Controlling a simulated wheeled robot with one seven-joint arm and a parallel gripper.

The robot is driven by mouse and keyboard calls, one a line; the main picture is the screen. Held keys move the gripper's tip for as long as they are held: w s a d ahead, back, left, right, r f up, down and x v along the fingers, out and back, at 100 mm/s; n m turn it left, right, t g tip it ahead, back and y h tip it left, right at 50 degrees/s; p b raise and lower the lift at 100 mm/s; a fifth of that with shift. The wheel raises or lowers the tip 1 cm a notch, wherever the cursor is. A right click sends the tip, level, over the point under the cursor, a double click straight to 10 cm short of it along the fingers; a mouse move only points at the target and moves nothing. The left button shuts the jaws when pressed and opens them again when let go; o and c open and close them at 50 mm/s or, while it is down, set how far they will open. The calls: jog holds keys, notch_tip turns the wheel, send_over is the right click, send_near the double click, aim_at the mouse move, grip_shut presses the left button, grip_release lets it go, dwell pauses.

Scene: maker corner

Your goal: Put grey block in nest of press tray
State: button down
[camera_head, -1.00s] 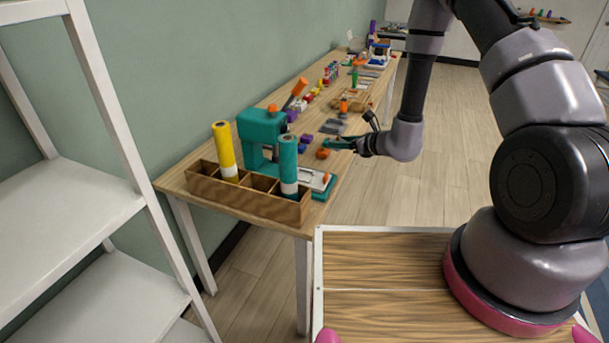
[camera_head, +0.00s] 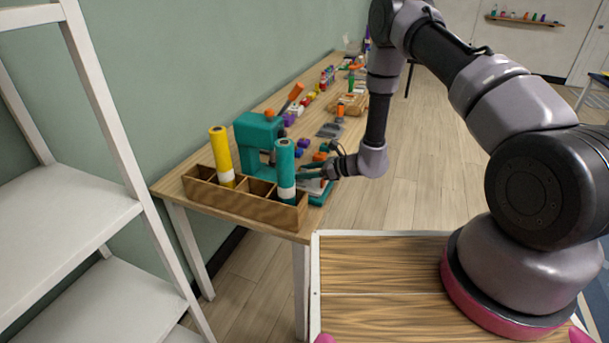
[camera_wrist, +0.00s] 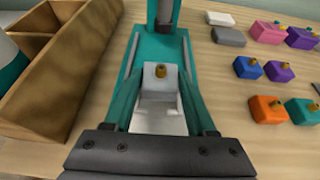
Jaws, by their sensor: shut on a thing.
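The grey block (camera_wrist: 152,100), pale with a brass knob on top, sits between the two teal fingers of my gripper (camera_wrist: 161,92) in the wrist view. My gripper is shut on it. The block is over the pale press tray (camera_wrist: 160,122) on the teal base of the press. I cannot tell whether it touches the tray or hangs just above it; the nest is hidden beneath it. In the head view my gripper (camera_head: 314,174) is low at the front of the teal press (camera_head: 257,135), partly behind the teal roll; the block cannot be made out there.
A wooden compartment box (camera_head: 245,204) with a yellow roll (camera_head: 221,154) and a teal roll (camera_head: 286,165) stands close left of my gripper. Several coloured knobbed blocks, including an orange one (camera_wrist: 266,109), lie to the right. A flat grey piece (camera_wrist: 228,37) lies near them.

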jog(key=shift+f, duration=0.75)
